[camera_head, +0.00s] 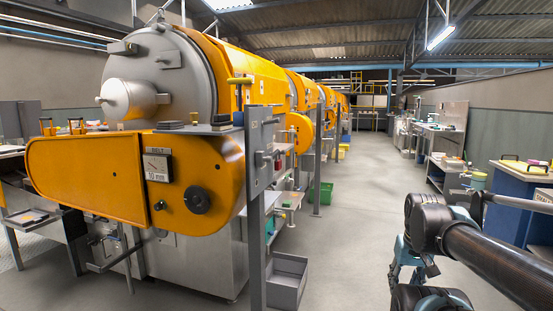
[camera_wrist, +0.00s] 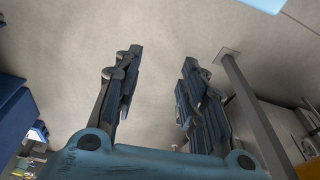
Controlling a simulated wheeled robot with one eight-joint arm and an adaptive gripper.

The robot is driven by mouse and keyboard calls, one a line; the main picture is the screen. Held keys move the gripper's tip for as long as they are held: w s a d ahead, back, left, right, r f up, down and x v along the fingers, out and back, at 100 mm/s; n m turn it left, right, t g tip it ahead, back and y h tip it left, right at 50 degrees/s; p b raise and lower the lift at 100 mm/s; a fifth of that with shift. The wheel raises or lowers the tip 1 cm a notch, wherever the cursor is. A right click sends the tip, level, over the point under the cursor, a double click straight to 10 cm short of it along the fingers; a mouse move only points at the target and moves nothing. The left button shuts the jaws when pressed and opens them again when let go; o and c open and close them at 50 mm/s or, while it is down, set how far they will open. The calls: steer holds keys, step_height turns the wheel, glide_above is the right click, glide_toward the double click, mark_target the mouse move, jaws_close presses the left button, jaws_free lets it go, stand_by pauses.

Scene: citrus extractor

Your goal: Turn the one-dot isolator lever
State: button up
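A grey upright panel (camera_head: 257,150) stands on a post beside the orange machine. Small red and grey fittings (camera_head: 265,158) show on its right side. They may include isolator levers, but they are too small to tell, and I can make out no dot marks. My gripper (camera_wrist: 160,62) is open and empty in the wrist view, its two fingers well apart over bare floor. In the head view it shows partly below my arm at the lower right, well to the right of the panel and apart from it.
A grey bin (camera_head: 286,284) stands on the floor beside the post. A blue cabinet (camera_head: 510,205) stands at the right. The aisle floor (camera_head: 365,190) between is clear. A post (camera_wrist: 250,105) shows in the wrist view.

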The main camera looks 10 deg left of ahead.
steer(key=w+a+r+n+g+y, duration=0.1)
steer(key=w+a+r+g+y, duration=0.4)
steer(key=w+a+r, duration=1.3)
steer(key=n+g+y, duration=0.2)
steer(key=n+y, duration=0.1)
steer(key=y, duration=0.6)
glide_toward(278, 153)
steer(key=x, duration=1.1)
steer(key=shift+w, duration=0.15)
jaws_close()
